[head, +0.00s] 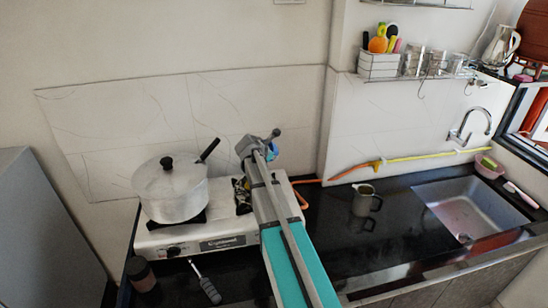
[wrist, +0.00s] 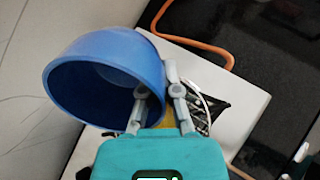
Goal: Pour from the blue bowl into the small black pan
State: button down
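The blue bowl (wrist: 108,55) fills the left of the wrist view, tilted with its open mouth facing the camera and the lower left. Its visible inside looks empty. My gripper (wrist: 157,92) has one finger inside the bowl and the other outside, with the rim wall between them. In the head view my gripper (head: 262,150) is above the right side of the stove, and only a sliver of the bowl (head: 273,154) shows behind it. I cannot make out the small black pan. A black handle (head: 209,150) sticks up beside the pot; I cannot tell what it belongs to.
A large lidded silver pot (head: 172,190) stands on the left of the white stove (head: 222,241). An orange hose (head: 302,190) runs behind the stove. A metal jug (head: 362,200) stands on the black counter, left of the sink (head: 470,205). A dark jar (head: 140,272) is front left.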

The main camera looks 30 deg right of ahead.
jog(key=shift+r+y+p, duration=0.15)
jog(key=shift+y+p, duration=0.15)
jog(key=shift+p, duration=0.05)
jog(key=shift+y+p, duration=0.4)
jog(key=shift+p, duration=0.1)
jog(key=shift+d+g+y+p, duration=0.1)
jog(key=shift+g+y+p, duration=0.3)
jog(key=shift+y, duration=0.1)
jog(key=shift+f, duration=0.2)
jog(key=shift+r+y+p, duration=0.1)
jog(key=shift+y+p, duration=0.4)
jog(key=shift+p, duration=0.15)
jog(key=shift+g+y+p, duration=0.3)
jog(key=shift+y, duration=0.3)
jog(key=shift+y+p, duration=0.3)
jog(key=shift+y, duration=0.2)
jog(key=shift+a+f+g+y+p, duration=0.3)
jog(key=shift+g+y, duration=0.1)
jog(key=shift+y, duration=0.4)
